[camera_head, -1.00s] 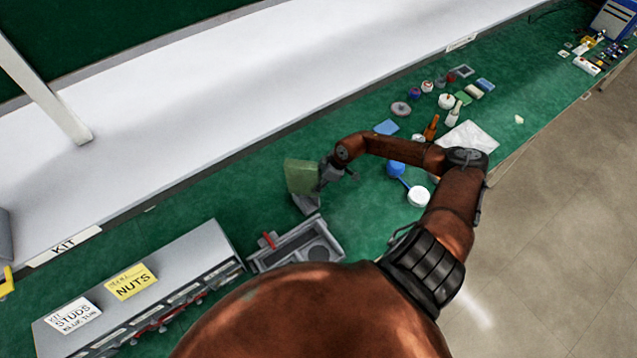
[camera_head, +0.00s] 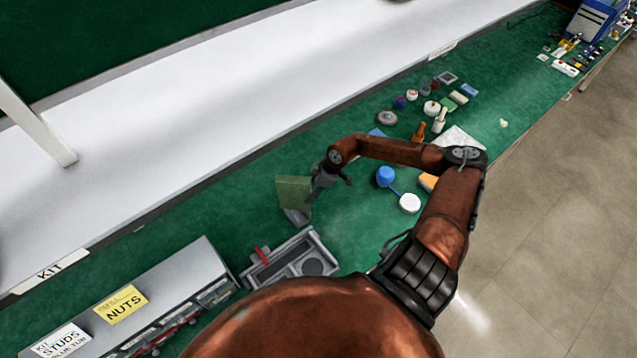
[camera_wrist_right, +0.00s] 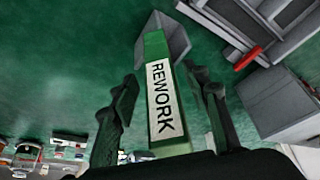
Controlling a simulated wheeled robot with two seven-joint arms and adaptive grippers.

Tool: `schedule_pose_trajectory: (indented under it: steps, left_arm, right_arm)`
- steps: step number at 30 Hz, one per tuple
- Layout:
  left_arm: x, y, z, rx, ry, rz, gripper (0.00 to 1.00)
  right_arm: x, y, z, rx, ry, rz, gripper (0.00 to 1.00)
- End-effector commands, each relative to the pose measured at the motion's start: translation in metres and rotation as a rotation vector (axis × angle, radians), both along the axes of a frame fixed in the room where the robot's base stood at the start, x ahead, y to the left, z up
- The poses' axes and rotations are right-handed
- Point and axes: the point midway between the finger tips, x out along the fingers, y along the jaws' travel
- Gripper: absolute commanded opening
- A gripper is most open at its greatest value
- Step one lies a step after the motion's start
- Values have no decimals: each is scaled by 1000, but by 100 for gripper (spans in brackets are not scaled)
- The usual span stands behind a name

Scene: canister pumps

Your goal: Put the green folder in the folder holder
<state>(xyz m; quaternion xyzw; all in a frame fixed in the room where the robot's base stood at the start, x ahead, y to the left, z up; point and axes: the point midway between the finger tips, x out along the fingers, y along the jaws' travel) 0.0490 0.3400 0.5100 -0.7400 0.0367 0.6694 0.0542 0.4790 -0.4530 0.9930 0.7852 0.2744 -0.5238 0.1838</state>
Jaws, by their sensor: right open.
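The green folder (camera_head: 293,190) stands upright at the grey folder holder (camera_head: 297,215) on the green bench, with its lower end appearing to sit in the holder. In the right wrist view the folder (camera_wrist_right: 156,50), with a white "REWORK" label, runs from between my fingers to the grey holder (camera_wrist_right: 178,38). My right gripper (camera_head: 328,184) is beside the folder, on its right. In the wrist view my right gripper (camera_wrist_right: 165,88) is open, with one finger on each side of the folder and visible gaps. How deep the folder sits is hidden. My left gripper is not in view.
A grey tray with a red-handled item (camera_head: 290,262) is just in front of the holder. A grey bin unit labelled NUTS (camera_head: 122,303) stands at lower left. A white shelf (camera_head: 200,95) runs behind.

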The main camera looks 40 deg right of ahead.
Motion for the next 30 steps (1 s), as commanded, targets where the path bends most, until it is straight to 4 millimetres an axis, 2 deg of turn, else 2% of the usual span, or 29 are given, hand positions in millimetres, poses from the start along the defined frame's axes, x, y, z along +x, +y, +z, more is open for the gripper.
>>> schedule_pose_trajectory:
  steps: [6, 13, 18, 30]
  left_arm:
    - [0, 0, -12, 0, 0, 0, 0]
    - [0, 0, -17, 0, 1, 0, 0]
    - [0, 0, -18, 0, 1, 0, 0]
    - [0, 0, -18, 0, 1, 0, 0]
  right_arm:
    - [-16, -13, 43, -5, 2, 1, 43]
    - [-26, -20, 74, -2, 3, -1, 43]
    - [-28, -22, 83, 0, 2, -1, 43]
    - [-28, -22, 84, 1, 1, -1, 43]
